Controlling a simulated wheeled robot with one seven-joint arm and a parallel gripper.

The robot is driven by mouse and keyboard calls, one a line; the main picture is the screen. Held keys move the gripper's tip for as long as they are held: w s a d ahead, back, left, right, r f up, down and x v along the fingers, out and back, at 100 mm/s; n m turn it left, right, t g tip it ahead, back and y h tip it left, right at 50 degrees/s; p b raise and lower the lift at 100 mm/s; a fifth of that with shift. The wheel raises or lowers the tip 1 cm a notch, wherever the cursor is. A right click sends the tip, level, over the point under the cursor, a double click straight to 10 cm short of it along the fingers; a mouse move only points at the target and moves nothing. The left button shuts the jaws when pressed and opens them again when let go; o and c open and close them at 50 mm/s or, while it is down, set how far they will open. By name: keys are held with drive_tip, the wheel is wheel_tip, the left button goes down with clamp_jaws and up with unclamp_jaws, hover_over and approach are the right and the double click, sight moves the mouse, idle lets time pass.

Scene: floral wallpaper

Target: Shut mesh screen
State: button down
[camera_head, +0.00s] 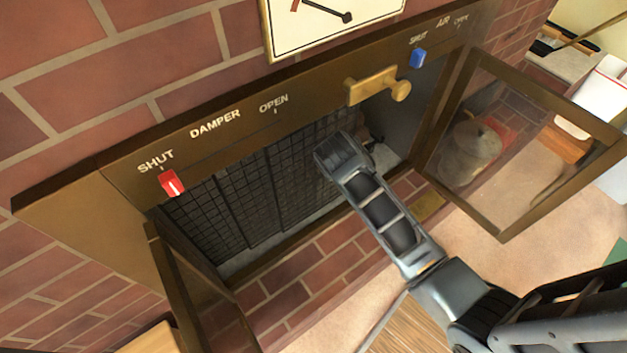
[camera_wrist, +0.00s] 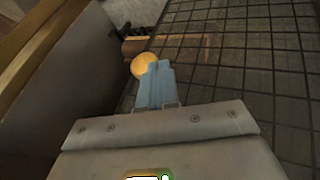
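The dark mesh screen (camera_head: 265,185) hangs in folded panels across the left and middle of the fireplace opening. A gap shows to its right, partly behind my arm. The mesh (camera_wrist: 270,65) fills the right of the wrist view. My gripper reaches into the opening near the mesh's right side; its fingertips are hidden in the head view. In the wrist view my gripper's pale blue fingers (camera_wrist: 157,80) are together, with nothing visible between them. A round yellow knob (camera_wrist: 143,64) shows just beyond the fingertips; I cannot tell whether they touch it.
Glass doors stand open at the right (camera_head: 520,145) and lower left (camera_head: 205,300). A brass handle with a knob (camera_head: 372,87) is on the upper frame. A red slider (camera_head: 172,183) is by SHUT and a blue one (camera_head: 418,58) is by the air label. Brick surrounds the opening.

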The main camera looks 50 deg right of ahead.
drive_tip(key=s+d, duration=0.2)
drive_tip(key=d, duration=1.1)
drive_tip(key=s+d, duration=0.3)
drive_tip(key=d, duration=1.1)
drive_tip(key=shift+s+d+b, duration=0.2)
drive_tip(key=shift+s+b, duration=0.05)
drive_tip(key=shift+b, duration=0.2)
drive_tip(key=shift+r, duration=0.1)
drive_tip(key=v, duration=0.7)
drive_tip(key=shift+a+r+p, duration=0.25)
drive_tip(key=shift+a+p, duration=0.1)
drive_tip(key=shift+p, duration=0.1)
drive_tip(key=shift+s, duration=0.1)
